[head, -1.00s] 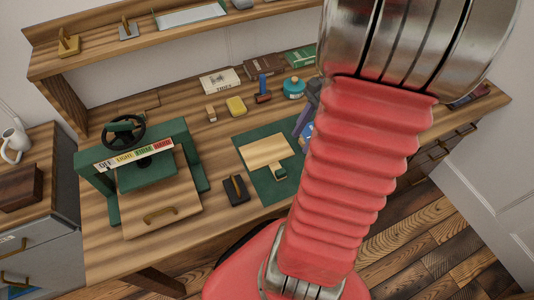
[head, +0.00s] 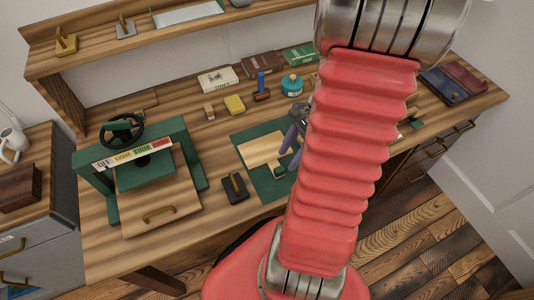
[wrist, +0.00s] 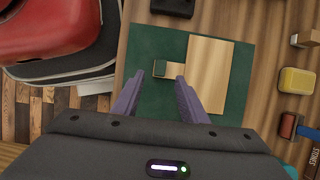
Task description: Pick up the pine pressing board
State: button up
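The pine pressing board (head: 263,147) is a pale, flat rectangle lying on the green cutting mat (head: 272,191). A narrow tab with a dark green end sticks out from one side. In the wrist view, the board (wrist: 215,65) lies right of centre, with its green-ended tab (wrist: 160,69) pointing left. My gripper (wrist: 160,78) is open, its two purple fingers apart on either side of the tab's end as seen from above. Nothing shows between the fingers except mat and tab. In the head view, the purple fingers (head: 293,135) are just right of the board; my arm hides the mat's right part.
A green press (head: 143,165) stands left on the bench. A dark block with a brass handle (head: 235,188) sits left of the mat. Behind are a yellow block (head: 234,105), a roller (head: 262,92) and a teal jar (head: 292,86). Books (head: 455,82) lie at the right.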

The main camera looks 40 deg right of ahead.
aim_at(281, 169)
jog(key=shift+x, duration=2.6)
jog(key=shift+w+a, duration=0.1)
jog(key=shift+a, duration=0.05)
jog(key=shift+r, duration=0.1)
grip_shut()
